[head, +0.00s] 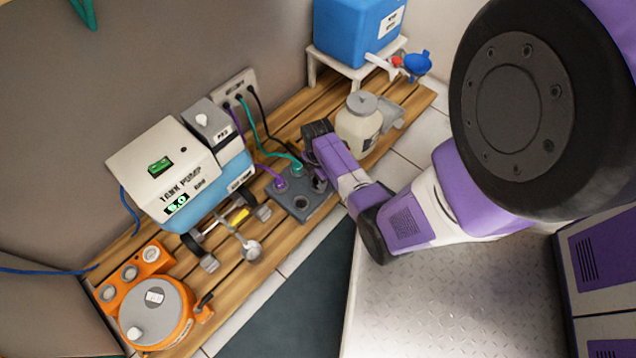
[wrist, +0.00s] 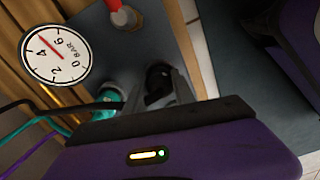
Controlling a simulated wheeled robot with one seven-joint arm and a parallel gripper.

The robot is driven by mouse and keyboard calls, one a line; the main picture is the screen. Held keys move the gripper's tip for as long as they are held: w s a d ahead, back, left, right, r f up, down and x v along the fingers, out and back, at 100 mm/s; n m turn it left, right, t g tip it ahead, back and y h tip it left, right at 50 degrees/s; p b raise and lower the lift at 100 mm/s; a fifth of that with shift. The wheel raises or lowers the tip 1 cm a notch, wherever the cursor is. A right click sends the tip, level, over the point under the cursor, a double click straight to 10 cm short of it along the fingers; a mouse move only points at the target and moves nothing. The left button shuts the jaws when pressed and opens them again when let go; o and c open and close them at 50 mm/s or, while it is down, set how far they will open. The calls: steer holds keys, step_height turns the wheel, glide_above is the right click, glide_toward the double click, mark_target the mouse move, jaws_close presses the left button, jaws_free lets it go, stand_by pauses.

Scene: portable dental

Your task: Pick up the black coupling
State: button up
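The black coupling (wrist: 158,78) shows in the wrist view as a dark round shape by the grey block, partly hidden by my fingers. My gripper (wrist: 160,86) has its two grey fingers apart, one on each side of it; I see no clear grip on it. In the head view my gripper (head: 319,176) points down at the right part of the dark grey block (head: 301,212), and the coupling is hidden there. A teal coupling (head: 297,169) and a purple coupling (head: 280,184) stand on the block. The teal one also shows left of my fingers in the wrist view (wrist: 107,96).
A white jar (head: 359,128) stands close to the right of my gripper. The tank pump (head: 170,170) is at left, an orange unit (head: 155,305) at front left, a blue tank (head: 355,30) behind. Hoses run from a wall plate (head: 235,90). A gauge (wrist: 55,54) is beside the block.

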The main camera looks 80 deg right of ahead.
jaws_close()
steer(key=shift+r, duration=0.15)
step_height(320, 180, up, 20)
steer(key=p, duration=1)
steer(key=shift+p, duration=0.3)
